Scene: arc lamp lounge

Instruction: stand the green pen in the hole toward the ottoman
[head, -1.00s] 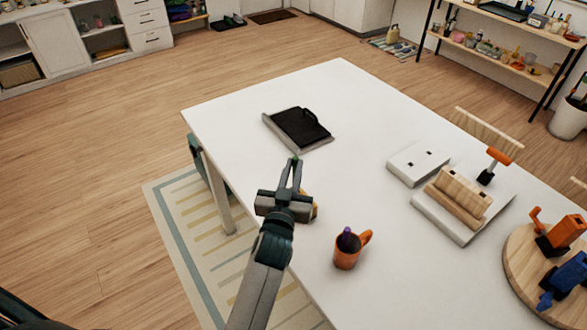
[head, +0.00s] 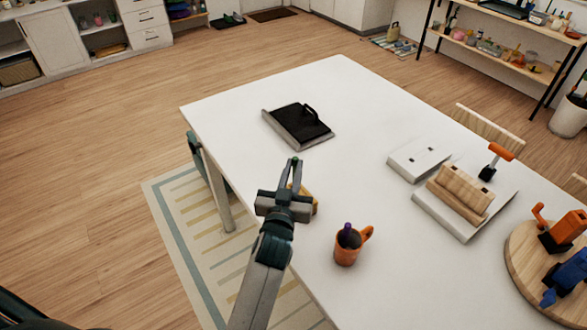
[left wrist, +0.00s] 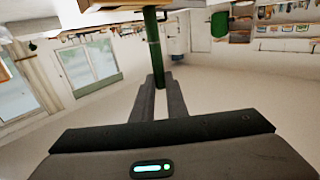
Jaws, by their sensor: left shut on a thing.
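My left gripper (head: 295,166) is shut on the green pen and holds it above the near left part of the white table. In the head view only a small green tip (head: 295,160) of the pen shows. In the left wrist view the green pen (left wrist: 152,40) stands out lengthwise from between the fingers (left wrist: 158,88). I cannot pick out the ottoman. My right gripper is not in view.
An orange mug (head: 346,254) holding a purple item (head: 347,229) stands near the front edge. A black-topped tray (head: 300,122) lies farther back. A wooden block (head: 460,193) on a white base sits at right, beside an orange-handled tool (head: 500,151). The table's middle is clear.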

